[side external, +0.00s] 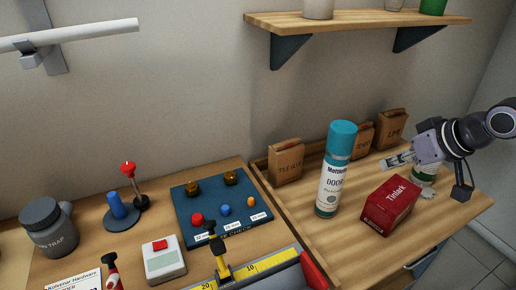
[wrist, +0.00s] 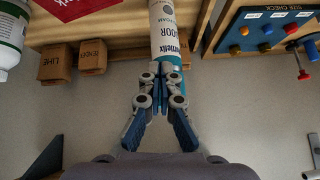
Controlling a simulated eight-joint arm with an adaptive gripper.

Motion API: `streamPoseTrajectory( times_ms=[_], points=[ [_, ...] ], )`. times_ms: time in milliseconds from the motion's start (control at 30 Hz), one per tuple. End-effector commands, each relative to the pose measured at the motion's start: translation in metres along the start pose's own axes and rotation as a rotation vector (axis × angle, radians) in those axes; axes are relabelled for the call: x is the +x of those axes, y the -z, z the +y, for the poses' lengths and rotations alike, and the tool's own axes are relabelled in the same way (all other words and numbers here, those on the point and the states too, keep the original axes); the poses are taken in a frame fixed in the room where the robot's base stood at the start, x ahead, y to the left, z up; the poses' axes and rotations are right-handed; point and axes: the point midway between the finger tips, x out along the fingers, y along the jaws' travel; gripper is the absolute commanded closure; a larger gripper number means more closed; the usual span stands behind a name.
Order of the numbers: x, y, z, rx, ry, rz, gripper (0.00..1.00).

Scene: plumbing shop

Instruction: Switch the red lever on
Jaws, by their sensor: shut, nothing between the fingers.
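The red lever (side external: 128,168) stands at the left of the bench in the side external view. It has a red knob on a dark stem, rises from a small black base and leans slightly to the left. In the wrist view the red lever (wrist: 303,74) shows at the right edge, beside the blue board. My gripper (side external: 392,162) is far to the right of it, above the wooden tray. In the wrist view my gripper (wrist: 161,78) is shut and empty, with the teal-capped spray can behind its fingertips.
The size-check board (side external: 205,225), spray can (side external: 333,170), red box (side external: 390,205) and paper bags (side external: 286,163) lie between. A shelf (side external: 350,22) hangs above.

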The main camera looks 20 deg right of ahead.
Motion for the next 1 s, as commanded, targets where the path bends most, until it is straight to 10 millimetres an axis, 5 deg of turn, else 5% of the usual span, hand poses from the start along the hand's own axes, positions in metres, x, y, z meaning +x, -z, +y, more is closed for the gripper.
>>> streamPoseTrajectory(
  times_ms=[267, 533, 767, 1000],
  points=[
    [0.021, 0.035, -0.056, 0.19, 0.085, 0.069, 1.0],
    [0.042, 0.061, -0.145, 0.448, 0.245, 0.113, 1.0],
    [0.053, 0.061, -0.233, 0.669, 0.414, 0.088, 1.0],
    [0.054, 0.039, -0.33, 0.894, 0.602, -0.013, 1.0]
  ],
)
